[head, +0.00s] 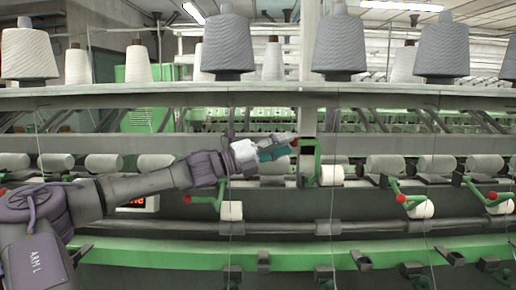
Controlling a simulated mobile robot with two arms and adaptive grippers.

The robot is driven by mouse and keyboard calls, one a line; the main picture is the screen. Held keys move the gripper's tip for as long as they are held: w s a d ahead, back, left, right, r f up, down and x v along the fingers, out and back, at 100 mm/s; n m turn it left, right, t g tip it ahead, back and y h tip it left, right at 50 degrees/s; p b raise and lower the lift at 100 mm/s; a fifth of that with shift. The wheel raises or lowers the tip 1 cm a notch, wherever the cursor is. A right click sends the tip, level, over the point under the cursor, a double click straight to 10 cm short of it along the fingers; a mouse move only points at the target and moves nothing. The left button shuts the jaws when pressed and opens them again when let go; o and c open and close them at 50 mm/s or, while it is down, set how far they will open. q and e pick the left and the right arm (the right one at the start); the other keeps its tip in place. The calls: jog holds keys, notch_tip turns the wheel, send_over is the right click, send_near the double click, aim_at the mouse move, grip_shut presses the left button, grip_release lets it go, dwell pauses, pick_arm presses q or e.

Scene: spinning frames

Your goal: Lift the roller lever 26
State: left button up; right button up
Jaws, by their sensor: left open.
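Several green roller levers with red knobs line the machine; no number is readable, so I cannot tell which is 26 by label. Other levers hang lower: one at left (205,200), one right of centre (396,188) and one at far right (477,191). My right gripper is out of view.
A long shelf (270,97) carries grey and white yarn cones (228,45) above the levers. A row of pale bobbins (385,164) runs behind them. A dark horizontal bar (270,228) and a green rail (200,250) cross below. Thin vertical threads hang in front.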

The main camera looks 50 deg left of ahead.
pick_arm(q)
jog(key=r+v, duration=0.1)
jog(key=v, duration=0.5)
jog(key=shift+s+r, duration=0.2)
jog(key=shift+f, duration=0.1)
